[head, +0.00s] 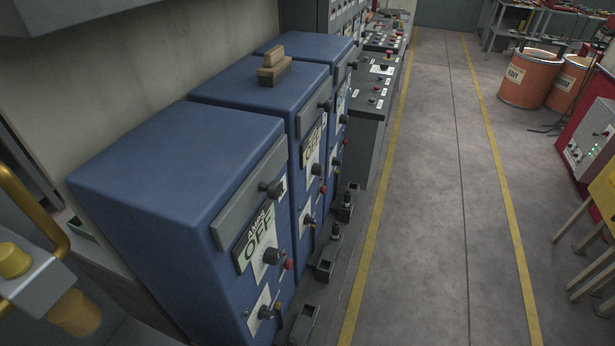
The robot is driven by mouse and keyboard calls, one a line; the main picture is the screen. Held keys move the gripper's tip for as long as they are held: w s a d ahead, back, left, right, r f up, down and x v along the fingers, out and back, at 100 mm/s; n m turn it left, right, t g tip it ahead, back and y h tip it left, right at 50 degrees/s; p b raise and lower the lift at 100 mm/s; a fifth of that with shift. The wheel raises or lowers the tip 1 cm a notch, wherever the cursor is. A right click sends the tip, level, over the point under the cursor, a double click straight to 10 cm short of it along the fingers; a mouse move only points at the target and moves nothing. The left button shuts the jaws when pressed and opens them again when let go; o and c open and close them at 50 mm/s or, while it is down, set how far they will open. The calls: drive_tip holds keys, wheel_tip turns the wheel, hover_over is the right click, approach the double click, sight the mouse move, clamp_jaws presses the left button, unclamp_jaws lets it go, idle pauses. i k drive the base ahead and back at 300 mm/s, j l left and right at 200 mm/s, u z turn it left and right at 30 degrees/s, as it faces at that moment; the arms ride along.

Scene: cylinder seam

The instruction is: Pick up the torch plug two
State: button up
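Several small dark holders stand on the low grey ledge along the foot of the blue cabinets. The nearest holder (304,324) looks like an open, empty box. The one behind it (325,266) also looks open at the top. Further back, a dark upright plug-like piece (335,232) stands near the cabinet, and another (346,206) sits in a holder beyond it. I cannot read any number on them, so I cannot tell which is torch plug two. My gripper is not in view.
Blue cabinets (180,160) with knobs and OFF panels line the left. A wooden block (274,68) lies on the second one. Grey floor (430,230) between yellow lines is clear. Orange drums (528,78), a red machine (590,125) and a yellow stand (603,190) are right.

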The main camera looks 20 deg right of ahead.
sight(336, 228)
drive_tip(key=i+l+u, duration=0.1)
drive_tip(key=u, duration=0.45)
drive_tip(key=i+l+u, duration=0.1)
drive_tip(key=l+u, duration=0.2)
drive_tip(key=l, duration=0.55)
drive_tip(key=l+u, duration=0.3)
drive_tip(key=l, duration=2.15)
drive_tip(key=i+u, duration=0.05)
